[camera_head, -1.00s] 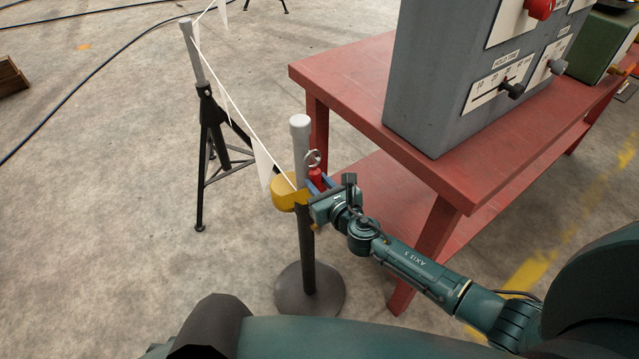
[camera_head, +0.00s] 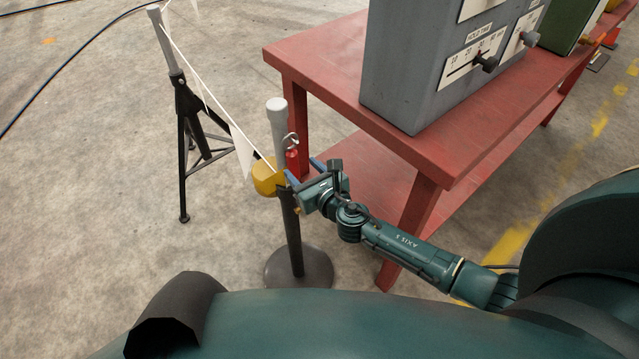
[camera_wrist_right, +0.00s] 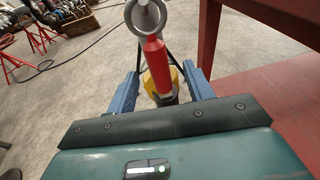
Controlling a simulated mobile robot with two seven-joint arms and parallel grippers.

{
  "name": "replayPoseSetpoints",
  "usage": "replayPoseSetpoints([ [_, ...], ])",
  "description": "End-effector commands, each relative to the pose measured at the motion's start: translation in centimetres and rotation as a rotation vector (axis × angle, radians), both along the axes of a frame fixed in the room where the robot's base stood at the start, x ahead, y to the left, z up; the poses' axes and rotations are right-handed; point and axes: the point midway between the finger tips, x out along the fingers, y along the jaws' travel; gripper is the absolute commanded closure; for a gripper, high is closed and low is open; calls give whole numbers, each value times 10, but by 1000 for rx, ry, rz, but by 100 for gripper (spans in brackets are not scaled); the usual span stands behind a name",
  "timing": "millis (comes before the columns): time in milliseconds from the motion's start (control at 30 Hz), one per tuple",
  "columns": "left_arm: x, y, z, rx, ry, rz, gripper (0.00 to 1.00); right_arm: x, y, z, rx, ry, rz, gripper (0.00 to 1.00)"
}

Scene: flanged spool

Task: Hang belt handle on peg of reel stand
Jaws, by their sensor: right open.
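The red handle (camera_head: 292,157) with a metal ring (camera_head: 291,140) at its top is upright beside the grey top of the reel stand (camera_head: 278,125). In the right wrist view the handle (camera_wrist_right: 155,62) stands ahead of my gripper, and the ring (camera_wrist_right: 145,18) overlaps the grey post. The peg is not clearly visible, so I cannot tell whether the ring is around it. A yellow reel housing (camera_head: 266,178) sits on the post. My right gripper (camera_head: 303,172) is open, its blue fingers (camera_wrist_right: 160,90) apart and to either side of the handle's line. My left gripper is not in view.
A white belt line with pennants (camera_head: 241,150) runs to a second stand on a black tripod (camera_head: 187,130). Open floor lies left.

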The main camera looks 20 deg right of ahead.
Motion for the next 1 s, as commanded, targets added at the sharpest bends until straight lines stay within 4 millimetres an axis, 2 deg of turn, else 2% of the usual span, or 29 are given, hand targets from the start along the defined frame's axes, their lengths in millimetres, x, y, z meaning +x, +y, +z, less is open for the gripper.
replayPoseSetpoints([
  [200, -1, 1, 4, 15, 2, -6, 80, -49, -9, 10, -1, 3, 2, 48],
  [433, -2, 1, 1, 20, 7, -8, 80, -91, -17, 18, 0, 3, 2, 48],
  [600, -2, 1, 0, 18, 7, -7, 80, -105, -20, 23, 0, 0, 1, 48],
  [867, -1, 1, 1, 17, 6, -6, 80, -107, -20, 24, 1, 0, 0, 48],
  [933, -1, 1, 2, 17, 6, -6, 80, -109, -20, 23, 31, 12, -8, 48],
  [1000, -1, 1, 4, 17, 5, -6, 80, -114, -17, 22, 138, 53, -38, 48],
])
